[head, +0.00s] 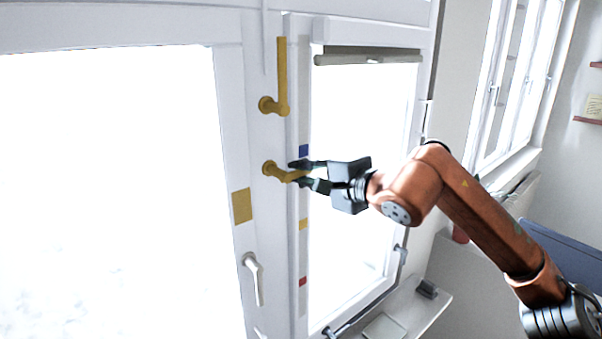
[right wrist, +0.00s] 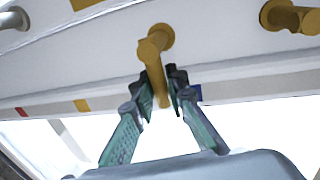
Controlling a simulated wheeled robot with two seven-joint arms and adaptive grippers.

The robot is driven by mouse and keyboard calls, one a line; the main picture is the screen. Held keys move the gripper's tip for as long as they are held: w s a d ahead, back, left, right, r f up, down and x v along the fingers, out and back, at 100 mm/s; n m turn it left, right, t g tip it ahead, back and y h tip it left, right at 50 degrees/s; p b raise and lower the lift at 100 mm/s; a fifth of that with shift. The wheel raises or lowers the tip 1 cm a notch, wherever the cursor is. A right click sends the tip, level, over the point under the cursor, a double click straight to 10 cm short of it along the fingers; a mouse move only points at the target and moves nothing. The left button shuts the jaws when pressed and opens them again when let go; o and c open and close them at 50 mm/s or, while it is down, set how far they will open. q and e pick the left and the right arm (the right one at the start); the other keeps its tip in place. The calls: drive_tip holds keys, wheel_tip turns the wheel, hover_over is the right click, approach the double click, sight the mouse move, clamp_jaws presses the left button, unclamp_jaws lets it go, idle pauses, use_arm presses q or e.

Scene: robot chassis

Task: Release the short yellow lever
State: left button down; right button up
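The short yellow lever (head: 280,172) is on the white window frame in the head view. Its round base is at the left and its handle points right, tilted slightly down. In the right wrist view the same lever (right wrist: 155,68) reaches down between the fingers. My right gripper (head: 299,173) comes in from the right, one finger above the handle and one below. In the right wrist view the right gripper (right wrist: 161,90) has its fingertips close against both sides of the handle, shut on it. My left gripper is not in view.
A long yellow lever (head: 282,78) points up above the short one. Its base (right wrist: 290,17) shows in the right wrist view. A white handle (head: 253,277) is lower left. Blue (head: 303,151), yellow (head: 303,224) and red (head: 302,281) patches mark the frame edge.

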drive_tip(key=o, duration=0.4)
drive_tip(key=shift+c, duration=0.2)
drive_tip(key=v, duration=1.2)
